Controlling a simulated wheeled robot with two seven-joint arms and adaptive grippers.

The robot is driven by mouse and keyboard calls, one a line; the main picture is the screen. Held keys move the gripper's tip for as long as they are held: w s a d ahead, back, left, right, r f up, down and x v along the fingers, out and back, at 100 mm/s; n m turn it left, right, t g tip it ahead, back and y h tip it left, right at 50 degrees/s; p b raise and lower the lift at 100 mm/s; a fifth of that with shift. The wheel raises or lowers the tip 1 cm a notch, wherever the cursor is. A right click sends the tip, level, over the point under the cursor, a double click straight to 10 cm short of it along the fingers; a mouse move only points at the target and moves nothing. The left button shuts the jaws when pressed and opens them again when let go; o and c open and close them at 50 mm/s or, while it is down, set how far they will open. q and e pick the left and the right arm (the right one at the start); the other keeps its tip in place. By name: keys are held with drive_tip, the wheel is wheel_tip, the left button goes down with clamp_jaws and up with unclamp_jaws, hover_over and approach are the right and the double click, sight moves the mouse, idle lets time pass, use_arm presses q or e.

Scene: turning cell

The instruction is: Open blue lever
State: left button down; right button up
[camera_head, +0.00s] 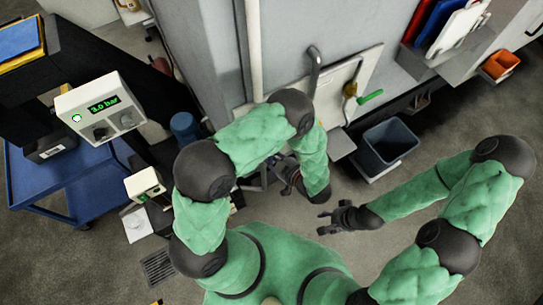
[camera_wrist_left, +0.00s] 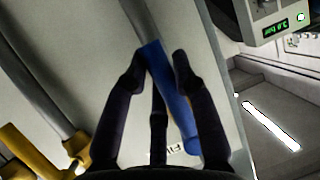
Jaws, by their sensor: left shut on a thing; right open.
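The blue lever (camera_wrist_left: 178,105) shows in the left wrist view, slanting between the dark fingers of my left gripper (camera_wrist_left: 156,65). The gripper is shut on it. The lever's upper end meets a grey pipe that runs along a pale wall. In the head view my left gripper (camera_head: 277,176) is partly hidden behind my forearm, and I cannot see the blue lever there. My right gripper (camera_head: 333,218) is open and empty above the floor, to the right of my left forearm.
A box reading 3.0 bar (camera_head: 102,105) stands at left, near a blue cart (camera_head: 45,190). Yellow fittings (camera_wrist_left: 28,150) sit near the lever.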

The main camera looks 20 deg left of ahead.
use_arm(q)
drive_tip(key=c, duration=1)
unclamp_jaws()
drive_tip(key=shift+v, duration=3.75)
